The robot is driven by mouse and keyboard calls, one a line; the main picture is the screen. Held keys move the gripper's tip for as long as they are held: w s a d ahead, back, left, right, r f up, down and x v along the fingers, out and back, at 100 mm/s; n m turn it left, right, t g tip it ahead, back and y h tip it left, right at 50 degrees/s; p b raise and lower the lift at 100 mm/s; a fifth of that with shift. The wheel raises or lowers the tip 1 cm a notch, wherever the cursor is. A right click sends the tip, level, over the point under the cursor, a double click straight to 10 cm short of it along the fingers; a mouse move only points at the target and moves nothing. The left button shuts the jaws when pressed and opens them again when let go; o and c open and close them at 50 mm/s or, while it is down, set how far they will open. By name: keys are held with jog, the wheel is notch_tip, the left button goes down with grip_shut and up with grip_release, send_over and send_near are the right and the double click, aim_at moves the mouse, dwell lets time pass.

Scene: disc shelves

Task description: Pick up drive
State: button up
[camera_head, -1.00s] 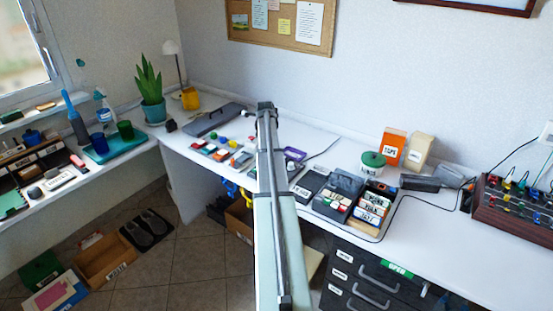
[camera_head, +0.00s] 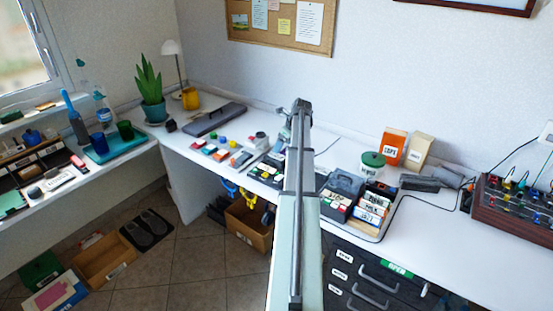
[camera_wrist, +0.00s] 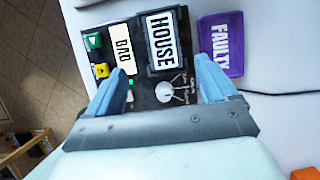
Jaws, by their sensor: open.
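A black block with a white HOUSE label (camera_wrist: 161,40) shows in the wrist view and looks like the drive. My gripper (camera_wrist: 165,66) is open, with one blue finger on each side of the block's near end. Nothing is held between the fingers. I cannot tell whether they touch the block. In the head view my arm hides the block and part of the dark device (camera_head: 268,172).
A purple tray labelled FAULTY (camera_wrist: 221,45) lies just right of the block. Green and yellow buttons (camera_wrist: 97,55) are at the left. Farther right stand a dark box (camera_head: 342,187), a green-lidded tub (camera_head: 373,162) and an orange box (camera_head: 393,146). A black cable crosses the white desk.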

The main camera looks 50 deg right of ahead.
aim_at(278, 157)
jog(key=shift+d+x, duration=0.15)
jog(key=shift+x, duration=1.8)
jog(key=shift+d+x, duration=0.15)
jog(key=shift+x, duration=1.75)
jog(key=c, duration=1.2)
jog(key=shift+c, duration=0.2)
